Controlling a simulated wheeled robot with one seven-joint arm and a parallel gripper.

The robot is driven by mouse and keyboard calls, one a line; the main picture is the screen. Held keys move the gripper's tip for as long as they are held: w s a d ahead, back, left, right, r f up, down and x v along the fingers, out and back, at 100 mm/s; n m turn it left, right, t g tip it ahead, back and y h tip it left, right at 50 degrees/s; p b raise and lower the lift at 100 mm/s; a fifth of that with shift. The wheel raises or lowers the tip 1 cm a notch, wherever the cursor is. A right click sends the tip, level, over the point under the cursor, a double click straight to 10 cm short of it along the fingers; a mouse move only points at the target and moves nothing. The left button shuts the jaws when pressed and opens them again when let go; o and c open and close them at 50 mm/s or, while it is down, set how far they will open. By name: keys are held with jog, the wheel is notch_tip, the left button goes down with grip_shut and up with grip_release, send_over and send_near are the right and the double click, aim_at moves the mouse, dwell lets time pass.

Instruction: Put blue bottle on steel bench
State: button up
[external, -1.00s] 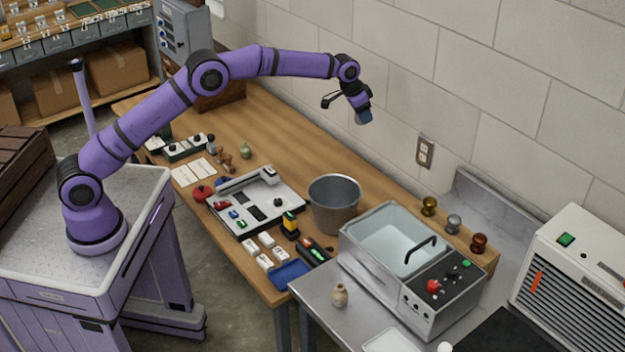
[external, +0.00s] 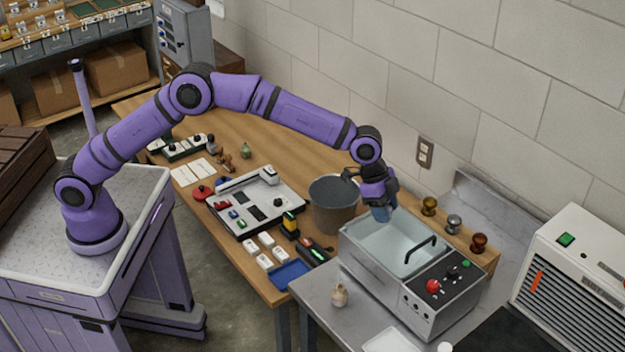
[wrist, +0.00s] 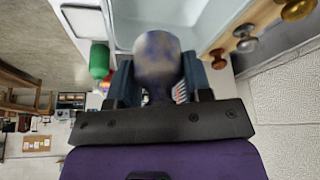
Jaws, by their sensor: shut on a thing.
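The blue bottle (wrist: 157,55) fills the middle of the wrist view, with a mottled blue and grey surface. My gripper (wrist: 157,80) is shut on it, one dark finger on each side. In the external view my gripper (external: 379,203) points down over the back left edge of the steel tank, with the bottle's blue end (external: 381,214) showing below it. The steel bench (external: 318,301) is at the lower middle, in front of and below the gripper. The bottle's lower part is hard to make out.
The open steel tank (external: 372,272) with a black handle stands on the bench. A small beige vase (external: 339,295) and a white tray (external: 392,341) are near the bench front. A grey bucket (external: 335,215) stands left of my gripper. Several knobs (external: 454,223) line the back right.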

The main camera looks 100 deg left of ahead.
jog(key=s+d+m+h, duration=0.1)
jog(key=s+d+m, duration=0.1)
jog(key=d, duration=0.7)
jog(key=s+d+m, duration=0.2)
jog(key=d, duration=0.6)
send_over(364, 324)
jog(key=s, duration=0.1)
notch_tip(364, 324, down, 10)
jog(key=f, duration=1)
jog(key=shift+a+f, duration=0.35)
jog(key=shift+a, duration=0.05)
jog(key=shift+f, duration=0.2)
jog(key=o, duration=1)
jog(key=shift+c, duration=0.2)
jog(key=shift+r, duration=0.1)
